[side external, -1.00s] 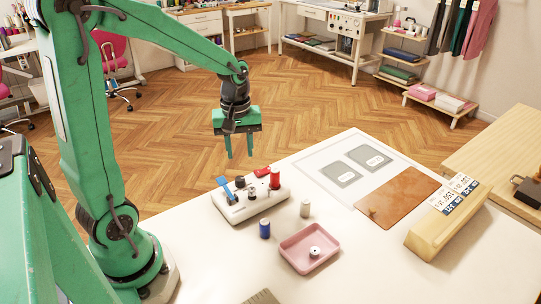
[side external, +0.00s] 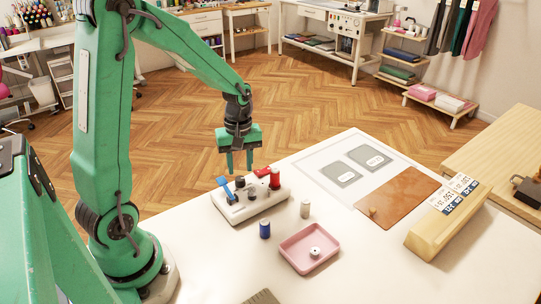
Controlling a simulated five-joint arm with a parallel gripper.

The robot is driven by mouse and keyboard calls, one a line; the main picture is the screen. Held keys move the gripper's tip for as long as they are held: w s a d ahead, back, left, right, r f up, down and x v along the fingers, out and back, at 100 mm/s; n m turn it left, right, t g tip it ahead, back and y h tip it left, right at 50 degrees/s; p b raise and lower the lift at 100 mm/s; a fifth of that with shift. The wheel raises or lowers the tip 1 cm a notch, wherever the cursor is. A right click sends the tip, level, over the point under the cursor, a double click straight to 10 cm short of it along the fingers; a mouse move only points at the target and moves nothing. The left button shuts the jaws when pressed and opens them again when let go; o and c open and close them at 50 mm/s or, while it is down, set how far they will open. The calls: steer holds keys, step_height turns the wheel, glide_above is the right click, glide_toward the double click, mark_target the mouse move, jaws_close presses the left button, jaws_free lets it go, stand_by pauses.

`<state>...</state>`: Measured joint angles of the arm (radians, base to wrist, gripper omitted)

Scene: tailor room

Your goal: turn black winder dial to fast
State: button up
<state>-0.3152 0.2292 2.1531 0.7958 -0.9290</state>
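The white winder (side external: 262,207) sits near the table's far left edge. A blue lever (side external: 226,188) sticks up at its left end, and a red spool (side external: 275,178) stands at its right. Small dark knobs are between them, one (side external: 252,194) nearer the front and one (side external: 239,182) behind it. I cannot tell which is the dial, and its setting is too small to read. My green gripper (side external: 239,168) points down above the winder's back side. Its two fingers are apart with nothing between them, and it appears clear of the knobs.
A pink tray (side external: 295,258) holds a small spool. A brown mat (side external: 405,195) and a wooden block with number cards (side external: 420,240) lie to the right.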

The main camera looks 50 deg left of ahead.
mark_target(240, 179)
steer(key=shift+s+f, duration=0.1)
steer(key=shift+f, duration=1.9)
steer(key=c, duration=0.7)
